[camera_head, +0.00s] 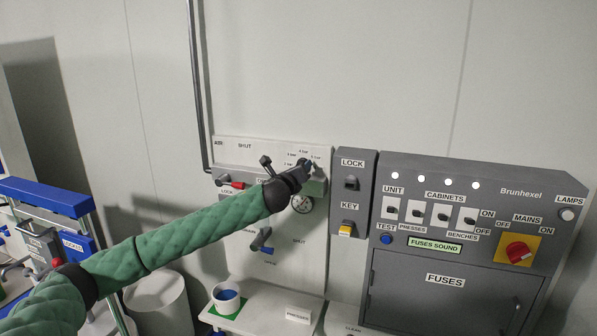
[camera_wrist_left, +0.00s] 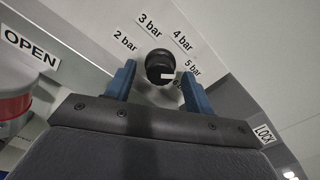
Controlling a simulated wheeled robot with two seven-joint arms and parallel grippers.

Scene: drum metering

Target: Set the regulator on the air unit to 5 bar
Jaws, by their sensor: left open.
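The air unit (camera_head: 272,150) is a pale wall panel in the middle of the head view. Its regulator knob (camera_wrist_left: 158,60) is black and round in the left wrist view, with 2 bar, 3 bar, 4 bar and 5 bar labels around it. A white mark shows on the knob's lower right, towards a partly hidden label below 5 bar. My left gripper (camera_wrist_left: 158,74) is open, its blue fingers on either side of the knob; I cannot tell if they touch it. In the head view my left gripper (camera_head: 304,168) hides most of the knob. My right gripper is not in view.
A round gauge (camera_head: 302,204) sits just below my left gripper. A red-handled valve (camera_head: 232,183) is to its left and a blue-handled valve (camera_head: 262,239) below. The lock and key box (camera_head: 352,160) and fuse cabinet (camera_head: 440,285) stand close on the right.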

